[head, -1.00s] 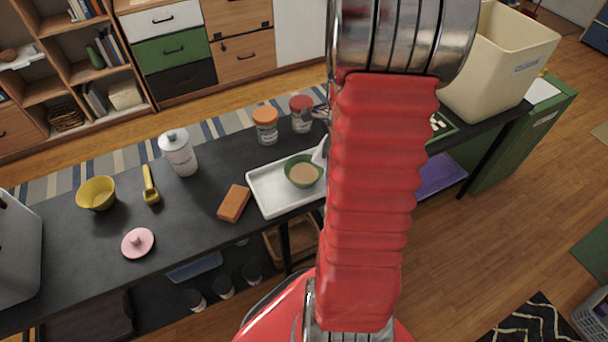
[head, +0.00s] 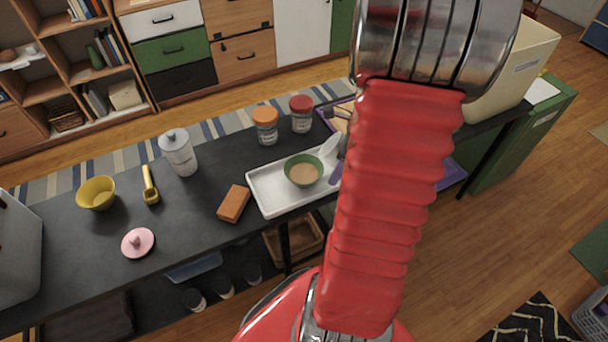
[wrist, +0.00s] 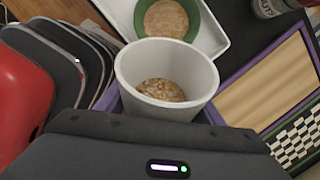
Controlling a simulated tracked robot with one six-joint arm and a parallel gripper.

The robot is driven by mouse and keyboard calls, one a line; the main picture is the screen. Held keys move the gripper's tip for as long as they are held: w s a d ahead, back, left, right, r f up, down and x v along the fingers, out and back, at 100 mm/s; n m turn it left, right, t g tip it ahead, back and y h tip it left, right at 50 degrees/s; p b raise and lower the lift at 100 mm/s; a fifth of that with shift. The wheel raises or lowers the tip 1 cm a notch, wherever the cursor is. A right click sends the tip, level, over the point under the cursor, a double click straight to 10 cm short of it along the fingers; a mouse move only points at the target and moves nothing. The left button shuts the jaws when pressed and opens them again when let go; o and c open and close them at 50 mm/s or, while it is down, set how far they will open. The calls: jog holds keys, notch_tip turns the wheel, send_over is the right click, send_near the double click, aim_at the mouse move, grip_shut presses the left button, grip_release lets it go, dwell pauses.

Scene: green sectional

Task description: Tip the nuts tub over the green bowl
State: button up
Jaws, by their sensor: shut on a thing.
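The white nuts tub (wrist: 166,75) is held in my gripper (wrist: 164,110), whose purple fingers show on both sides of it in the wrist view. Brown nut pieces lie at its bottom. In the head view a small part of the tub (head: 329,148) shows just right of the bowl, beside my arm; its exact tilt is hard to tell. The green bowl (head: 291,160) stands on a white tray (head: 261,199) and holds something tan. In the wrist view the bowl (wrist: 196,38) is just beyond the tub's rim. My arm hides most of the gripper in the head view.
An orange-lidded jar (head: 265,127) and a red-lidded jar (head: 301,114) stand behind the tray. An orange block (head: 234,203) lies left of it. A wooden-topped frame (wrist: 265,85) and a checkered board (wrist: 302,140) are right of the tub.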

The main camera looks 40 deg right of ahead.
jog(key=shift+s+d+r+t+y, duration=0.2)
jog(key=shift+s+r+t+y, duration=0.2)
jog(key=shift+t, duration=0.35)
jog(key=shift+s+d+r+t+y, duration=0.25)
jog(key=shift+s+r+t, duration=0.2)
jog(key=shift+t, duration=0.3)
jog(key=shift+r, duration=0.1)
jog(key=shift+s+d+r+t+y, duration=0.15)
jog(key=shift+s+r+t+y, duration=0.25)
jog(key=shift+t, duration=0.3)
jog(key=s+r+t+y, duration=0.1)
jog(key=t, duration=0.1)
jog(key=d+r+t+y, duration=0.1)
jog(key=shift+s+t, duration=0.4)
jog(key=shift+r, duration=0.1)
jog(key=shift+t+y, duration=0.25)
jog(key=shift+t, duration=0.45)
